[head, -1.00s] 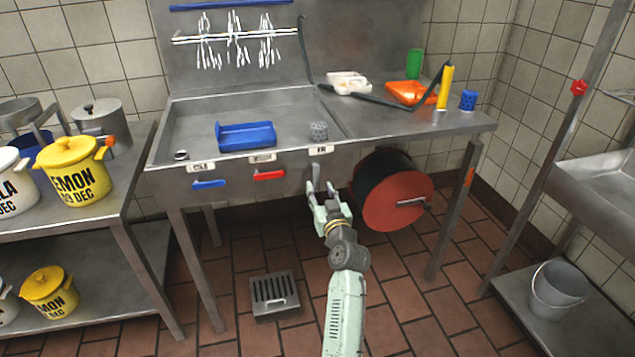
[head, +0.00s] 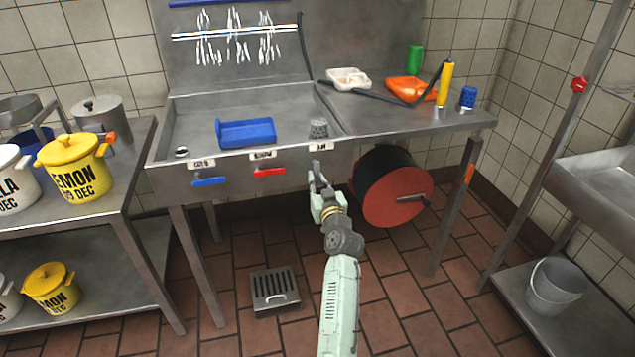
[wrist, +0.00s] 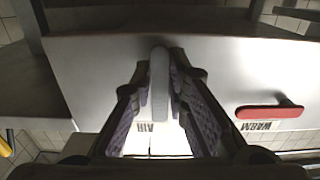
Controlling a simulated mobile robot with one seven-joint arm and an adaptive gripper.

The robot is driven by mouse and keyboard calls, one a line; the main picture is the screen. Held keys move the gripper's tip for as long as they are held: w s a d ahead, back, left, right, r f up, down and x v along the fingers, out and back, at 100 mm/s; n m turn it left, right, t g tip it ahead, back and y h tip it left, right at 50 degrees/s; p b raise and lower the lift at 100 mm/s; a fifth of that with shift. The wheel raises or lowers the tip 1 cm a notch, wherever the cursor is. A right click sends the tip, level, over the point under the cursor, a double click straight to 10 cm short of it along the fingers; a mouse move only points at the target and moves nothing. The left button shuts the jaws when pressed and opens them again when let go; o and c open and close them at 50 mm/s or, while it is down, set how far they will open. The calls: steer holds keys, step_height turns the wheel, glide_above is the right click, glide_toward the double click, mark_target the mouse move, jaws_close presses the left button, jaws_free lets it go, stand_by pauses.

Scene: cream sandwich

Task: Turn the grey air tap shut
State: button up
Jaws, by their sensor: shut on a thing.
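The grey air tap (wrist: 159,85) is a short flat lever on the front panel of the sink bench. In the wrist view it stands between my two fingers beside the upside-down AIR label (wrist: 153,128). It lies crosswise to the level red WARM lever (wrist: 270,111). My gripper (wrist: 160,72) is shut on the grey lever, one finger on each side. In the head view my gripper (head: 317,184) is just below the AIR label (head: 321,146), and the fingers hide most of the grey tap.
A blue lever (head: 208,181) and the red lever (head: 270,171) are left of my gripper on the panel. A hose reel (head: 395,190) with a red face hangs close on the right. A floor drain (head: 274,290) lies below.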

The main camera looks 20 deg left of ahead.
mark_target(330, 159)
jaws_close()
steer(key=shift+d+f+b, duration=0.1)
steer(key=shift+f+b, duration=0.05)
steer(key=shift+b, duration=0.35)
steer(key=d+n+b, duration=0.1)
steer(key=n+b, duration=0.1)
steer(key=b, duration=0.2)
steer(key=w+n+b, duration=0.1)
steer(key=n+b, duration=0.2)
steer(key=b, duration=0.2)
steer(key=d+n+b, duration=0.1)
steer(key=n+b, duration=0.2)
steer(key=b, duration=0.1)
steer(key=shift+w+d+r+b, duration=0.3)
steer(key=shift+w+r, duration=0.1)
steer(key=n+b, duration=0.1)
steer(key=r+n+b, duration=0.1)
steer(key=n+b, duration=0.1)
steer(key=d+n+b, duration=0.1)
steer(key=shift+w+r+n, duration=0.3)
steer(key=shift+r, duration=0.05)
steer(key=shift+w+r+n+b, duration=0.1)
steer(key=shift+r+n+b, duration=0.45)
steer(key=shift+n+b, duration=0.6)
steer(key=shift+r+n+b, duration=0.3)
steer(key=shift+r+n, duration=0.05)
steer(key=shift+n, duration=0.45)
steer(key=shift+r+n+b, duration=0.3)
steer(key=shift+n, duration=0.45)
steer(key=shift+r, duration=0.1)
